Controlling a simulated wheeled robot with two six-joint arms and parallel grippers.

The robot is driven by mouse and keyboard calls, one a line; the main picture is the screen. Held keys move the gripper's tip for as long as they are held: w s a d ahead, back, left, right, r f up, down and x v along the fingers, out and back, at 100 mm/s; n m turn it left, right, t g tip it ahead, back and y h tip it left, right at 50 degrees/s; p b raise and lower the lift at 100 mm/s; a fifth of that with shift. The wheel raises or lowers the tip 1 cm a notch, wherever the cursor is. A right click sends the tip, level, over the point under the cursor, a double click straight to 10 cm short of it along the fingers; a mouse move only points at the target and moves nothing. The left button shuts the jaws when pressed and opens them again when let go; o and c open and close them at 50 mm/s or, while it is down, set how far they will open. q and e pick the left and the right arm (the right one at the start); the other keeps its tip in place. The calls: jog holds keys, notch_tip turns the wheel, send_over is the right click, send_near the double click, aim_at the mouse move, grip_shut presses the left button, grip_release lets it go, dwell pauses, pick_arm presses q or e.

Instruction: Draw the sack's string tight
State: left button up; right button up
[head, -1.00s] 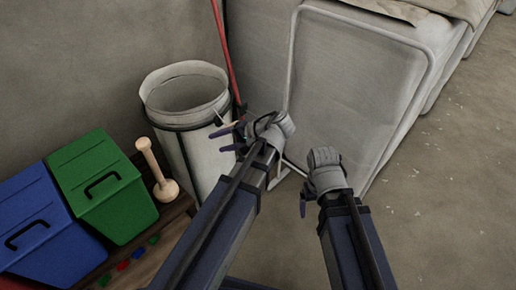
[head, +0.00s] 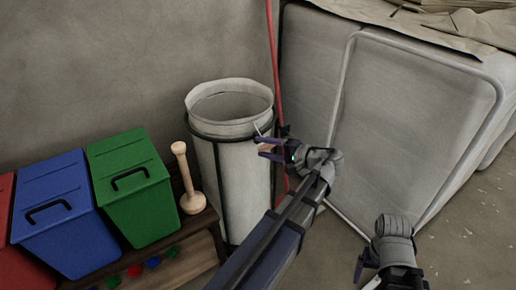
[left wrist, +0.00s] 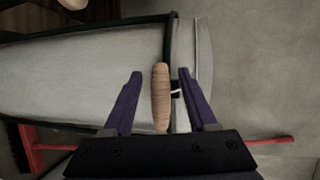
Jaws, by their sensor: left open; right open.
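The sack (head: 235,185) is pale cloth, hangs upright in a dark hoop stand and has a wide-open mouth. In the left wrist view its side (left wrist: 85,70) lies across the left. A light wooden toggle (left wrist: 160,97) sits at the dark rim band, with a short piece of white string (left wrist: 177,92) beside it. My left gripper (head: 260,147) is open at the sack's right side. In the left wrist view its fingers (left wrist: 160,73) stand on either side of the toggle, apart from it. My right gripper (head: 360,272) is open and empty at lower right, away from the sack.
A red-handled broom (head: 272,60) leans behind the sack. A wooden pestle-like tool (head: 186,175) and lidded green (head: 130,190), blue (head: 60,215) and red (head: 12,265) bins stand left. A large pale padded block (head: 410,120) with a metal frame fills the right.

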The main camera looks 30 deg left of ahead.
pick_arm(q)
jog(key=shift+x, duration=1.55)
grip_shut()
